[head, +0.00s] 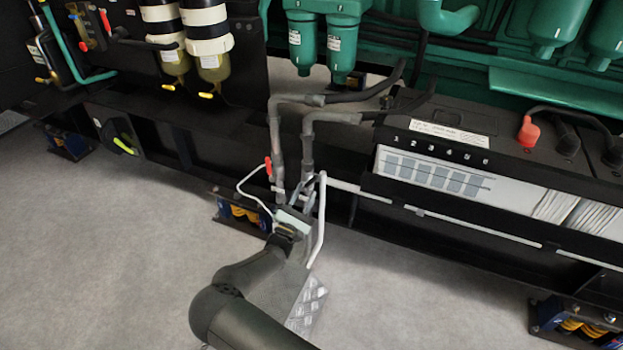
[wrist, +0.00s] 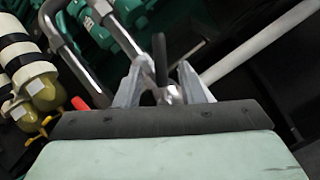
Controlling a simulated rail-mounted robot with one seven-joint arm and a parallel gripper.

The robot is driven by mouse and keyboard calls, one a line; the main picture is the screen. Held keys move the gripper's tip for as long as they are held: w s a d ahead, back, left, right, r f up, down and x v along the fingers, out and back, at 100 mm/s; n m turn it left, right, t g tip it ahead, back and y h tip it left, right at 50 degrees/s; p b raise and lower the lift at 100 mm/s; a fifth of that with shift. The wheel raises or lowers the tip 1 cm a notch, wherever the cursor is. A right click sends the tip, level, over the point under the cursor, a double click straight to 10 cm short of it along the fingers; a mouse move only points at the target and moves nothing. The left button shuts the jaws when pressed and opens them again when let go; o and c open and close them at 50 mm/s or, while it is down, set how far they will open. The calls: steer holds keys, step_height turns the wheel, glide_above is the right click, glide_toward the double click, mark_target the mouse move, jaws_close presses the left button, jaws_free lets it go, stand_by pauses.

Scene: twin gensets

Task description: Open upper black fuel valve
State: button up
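My gripper (head: 291,216) reaches in low from the front, close to the grey fuel pipes (head: 308,140). In the wrist view my gripper (wrist: 160,68) has its two pale fingers spread apart. A black valve handle (wrist: 160,48) stands upright between them in the picture, above a shiny metal fitting (wrist: 171,94). I see a gap on each side of the handle; its depth relative to the fingertips is hard to tell. In the head view I cannot make out the black handle near my gripper. A red valve handle (head: 268,166) sits on the left pipe.
A white pipe (head: 360,191) runs right from the valves. A battery box (head: 450,170) stands at the right. Green filters (head: 342,50) hang above, and yellow-bottomed filter bowls (head: 214,66) are at the upper left. Open floor (head: 110,250) lies to the left.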

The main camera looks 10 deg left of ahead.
steer(key=p+v, duration=0.1)
steer(key=v, duration=0.9)
steer(key=shift+s, duration=0.2)
steer(key=shift+f, duration=0.1)
steer(key=shift+w+d, duration=0.1)
jaws_close()
steer(key=d+r+n+g+y+p, duration=0.1)
steer(key=d+r+n+g+p, duration=0.5)
steer(key=n, duration=1.4)
steer(key=d+r+b+x, duration=0.1)
steer(key=b+x, duration=0.3)
steer(key=x, duration=0.7)
steer(key=shift+w+a+r, duration=0.1)
steer(key=shift+a+r, duration=0.3)
steer(key=shift+a, duration=0.3)
steer(key=shift+s+a+r, duration=0.1)
steer(key=shift+a+r, duration=0.3)
steer(key=shift+a, duration=0.25)
steer(key=shift+w+a+r, duration=0.1)
steer(key=shift+a+r, duration=0.3)
steer(key=shift+a, duration=0.3)
